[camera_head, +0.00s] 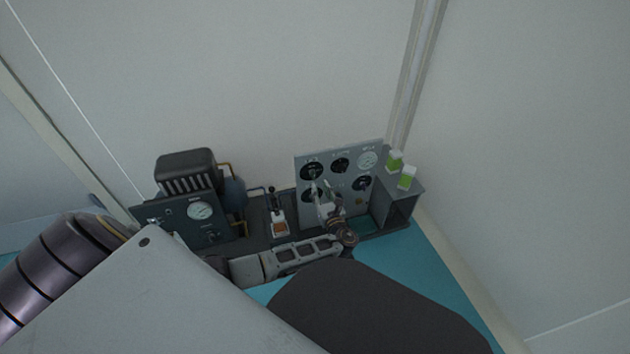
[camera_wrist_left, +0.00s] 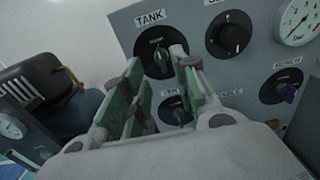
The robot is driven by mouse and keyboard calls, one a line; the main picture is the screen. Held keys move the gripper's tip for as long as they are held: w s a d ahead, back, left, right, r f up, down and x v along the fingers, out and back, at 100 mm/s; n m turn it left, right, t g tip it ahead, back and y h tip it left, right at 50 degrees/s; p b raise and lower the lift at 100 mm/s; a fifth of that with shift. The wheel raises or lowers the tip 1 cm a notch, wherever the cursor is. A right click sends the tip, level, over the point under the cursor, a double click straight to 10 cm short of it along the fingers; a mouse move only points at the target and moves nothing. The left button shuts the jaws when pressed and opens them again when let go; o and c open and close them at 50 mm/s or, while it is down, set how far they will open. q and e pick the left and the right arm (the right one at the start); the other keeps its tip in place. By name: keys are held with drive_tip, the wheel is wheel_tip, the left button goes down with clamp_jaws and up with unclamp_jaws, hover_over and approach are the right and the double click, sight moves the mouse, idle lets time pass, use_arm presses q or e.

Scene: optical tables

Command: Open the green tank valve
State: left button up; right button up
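The grey valve panel (camera_head: 333,158) stands upright at the back of the bench. The tank valve (camera_wrist_left: 161,60) is a green handle on a round black dial under the label "TANK", at the panel's upper left; its dial also shows in the head view (camera_head: 311,170). My left gripper (camera_wrist_left: 160,70) is open, with green-padded fingers pointing at the panel. In the wrist view the handle appears between the two fingertips; I cannot tell whether they touch it. In the head view my left gripper (camera_head: 325,188) is in front of the panel's left half. My right gripper is not in view.
Other black knobs (camera_wrist_left: 230,35) surround the tank valve, one close below it and partly hidden by my fingers. A dark machine with a gauge (camera_head: 200,211) stands left. A grey shelf (camera_head: 402,205) with green-labelled containers stands right.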

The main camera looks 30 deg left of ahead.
sight(314, 176)
use_arm(q)
drive_tip(key=shift+b+x, duration=1.3)
drive_tip(key=shift+x, duration=2.3)
clamp_jaws()
